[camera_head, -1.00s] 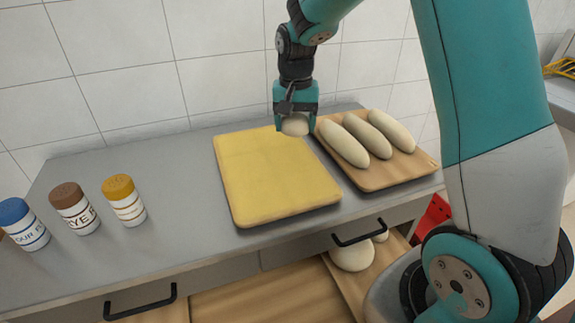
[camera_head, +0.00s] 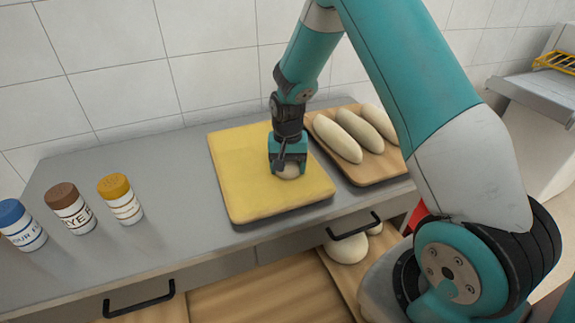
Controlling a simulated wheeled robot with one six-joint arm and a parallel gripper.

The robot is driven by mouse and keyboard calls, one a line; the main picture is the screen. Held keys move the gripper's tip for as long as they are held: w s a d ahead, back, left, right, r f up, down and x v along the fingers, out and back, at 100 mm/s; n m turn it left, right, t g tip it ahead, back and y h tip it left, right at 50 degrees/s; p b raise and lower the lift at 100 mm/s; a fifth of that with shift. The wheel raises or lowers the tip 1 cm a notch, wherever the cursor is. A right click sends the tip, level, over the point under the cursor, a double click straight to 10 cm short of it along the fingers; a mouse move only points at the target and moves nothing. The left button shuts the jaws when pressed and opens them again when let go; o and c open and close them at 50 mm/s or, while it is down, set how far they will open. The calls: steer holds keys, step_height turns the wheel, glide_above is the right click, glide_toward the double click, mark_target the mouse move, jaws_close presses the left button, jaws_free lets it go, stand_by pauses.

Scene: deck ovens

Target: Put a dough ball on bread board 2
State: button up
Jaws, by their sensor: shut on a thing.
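My gripper (camera_head: 288,170) is shut on a pale dough ball (camera_head: 288,173) over the right part of a yellow board (camera_head: 245,190) on the grey counter. Most of the ball is hidden by the fingers. I cannot tell whether the ball touches the board. I see no number on the boards. A brown wooden board (camera_head: 385,178) to the right bears three long dough loaves (camera_head: 338,139).
Three jars stand on the left of the counter, with blue (camera_head: 12,212), brown (camera_head: 62,195) and orange (camera_head: 113,186) lids. The left part of the yellow board is bare. A tiled wall rises behind.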

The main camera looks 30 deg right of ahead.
steer(key=shift+f, duration=0.2)
steer(key=o, duration=0.9)
steer(key=shift+r, duration=0.15)
step_height(320, 180, up, 11)
steer(key=shift+r+b, duration=0.1)
steer(key=shift+b, duration=0.65)
steer(key=s+a+r+n+y, duration=0.2)
steer(key=s+a+r+n, duration=0.55)
steer(key=s+a, duration=0.4)
steer(key=s+a+r+n, duration=0.1)
steer(key=s+a+n, duration=0.1)
steer(key=s, duration=0.3)
steer(key=s+a+r+n+y, duration=0.1)
steer(key=s+a+n, duration=0.1)
steer(key=s, duration=0.3)
steer(key=s+a+r+n+y, duration=0.1)
steer(key=s+a+n, duration=0.1)
steer(key=s, duration=0.3)
steer(key=shift+a, duration=0.7)
